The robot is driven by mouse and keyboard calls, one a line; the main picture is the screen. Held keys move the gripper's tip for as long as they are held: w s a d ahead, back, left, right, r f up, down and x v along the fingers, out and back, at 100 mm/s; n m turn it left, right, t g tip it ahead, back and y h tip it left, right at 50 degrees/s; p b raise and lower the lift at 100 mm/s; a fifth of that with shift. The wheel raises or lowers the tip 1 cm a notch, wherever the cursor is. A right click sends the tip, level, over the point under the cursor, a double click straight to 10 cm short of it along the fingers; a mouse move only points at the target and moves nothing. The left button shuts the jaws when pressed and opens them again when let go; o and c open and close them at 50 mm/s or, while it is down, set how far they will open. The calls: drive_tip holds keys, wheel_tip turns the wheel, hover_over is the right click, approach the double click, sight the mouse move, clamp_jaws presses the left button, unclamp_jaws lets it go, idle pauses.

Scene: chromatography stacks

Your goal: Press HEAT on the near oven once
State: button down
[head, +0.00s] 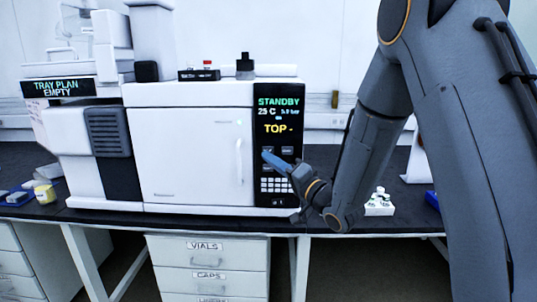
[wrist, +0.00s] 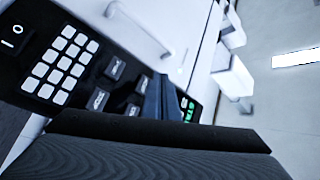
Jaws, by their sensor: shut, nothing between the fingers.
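The near oven (head: 185,150) is a white cabinet with a black control panel (head: 262,215) on its right side. Its display (head: 278,113) reads STANDBY, 25 C and TOP. Below it are several dark buttons and a white keypad; the keypad (wrist: 62,66) also shows in the wrist view. The button labels are too small or blurred to tell which one is HEAT. My gripper (head: 268,157) is shut and empty, its blue fingertips in front of the upper-left button. In the wrist view my gripper (wrist: 160,95) covers part of the button area; contact cannot be told.
A unit with a TRAY PLAN EMPTY display (head: 58,88) stands to the left. Small white-capped items (head: 379,203) stand on the dark bench right of the oven. Drawers (head: 208,249) are below. The oven door handle (head: 239,160) protrudes left of the panel.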

sight(263, 149)
drive_tip(key=shift+w, duration=0.9)
drive_tip(key=shift+w, duration=0.2)
idle(1.3)
drive_tip(key=shift+w, duration=0.25)
drive_tip(key=shift+w, duration=0.45)
idle(0.7)
drive_tip(key=shift+s, duration=0.9)
drive_tip(key=s+p, duration=0.2)
drive_tip(key=s, duration=0.3)
idle(0.5)
